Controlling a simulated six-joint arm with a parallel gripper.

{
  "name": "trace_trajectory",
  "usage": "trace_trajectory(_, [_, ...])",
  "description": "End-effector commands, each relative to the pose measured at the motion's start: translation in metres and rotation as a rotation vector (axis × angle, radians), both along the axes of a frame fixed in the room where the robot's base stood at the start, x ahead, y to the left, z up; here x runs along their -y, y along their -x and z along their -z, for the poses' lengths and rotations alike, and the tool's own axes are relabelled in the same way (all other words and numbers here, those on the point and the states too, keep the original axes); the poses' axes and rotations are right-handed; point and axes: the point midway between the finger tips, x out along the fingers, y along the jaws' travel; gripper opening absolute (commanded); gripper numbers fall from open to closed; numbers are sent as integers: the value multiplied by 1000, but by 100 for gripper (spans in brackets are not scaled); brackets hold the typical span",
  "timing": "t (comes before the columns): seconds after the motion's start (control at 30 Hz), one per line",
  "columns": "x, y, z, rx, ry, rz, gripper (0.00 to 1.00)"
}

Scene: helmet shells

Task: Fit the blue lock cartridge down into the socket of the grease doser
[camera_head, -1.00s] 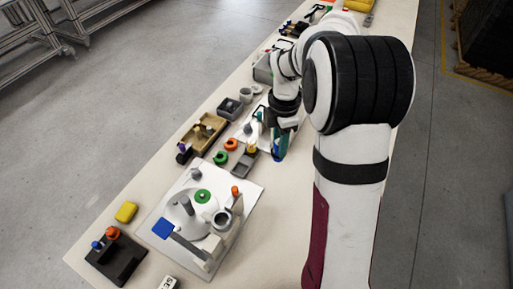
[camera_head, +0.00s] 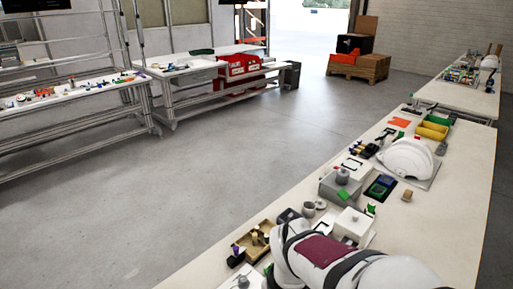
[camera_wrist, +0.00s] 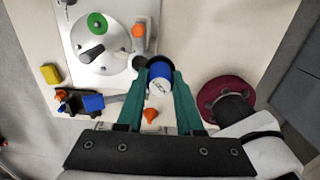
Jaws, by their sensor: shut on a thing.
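In the wrist view, my gripper (camera_wrist: 160,76) has its two green fingers shut on the lock cartridge (camera_wrist: 160,72). The cartridge has a blue end and a white band with dark lettering. A dark round shape lies just beyond its blue end. The grease doser seems to be the unit on the white plate (camera_wrist: 75,60), with a pale round body, a green ring (camera_wrist: 97,23) and an orange knob (camera_wrist: 138,30). A grey ring (camera_wrist: 140,62), possibly the socket, is just left of the cartridge. Whether they touch is unclear. The head view shows neither gripper nor cartridge.
In the head view, a wooden tray (camera_head: 243,249), a grey box (camera_head: 340,188) and a white helmet shell (camera_head: 405,158) stand along the bench. The floor beside it is clear.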

Motion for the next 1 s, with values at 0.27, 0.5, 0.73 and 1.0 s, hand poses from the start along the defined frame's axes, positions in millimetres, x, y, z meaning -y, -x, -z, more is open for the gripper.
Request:
trace_trajectory(0.27, [-40, -10, 30, -2, 1, 3, 0])
trace_trajectory(0.5, [-40, -10, 66, -1, 1, 4, 0])
trace_trajectory(0.73, [-40, -10, 66, 1, -1, 4, 0])
trace_trajectory(1.0, [-40, -10, 68, 1, 0, 4, 66])
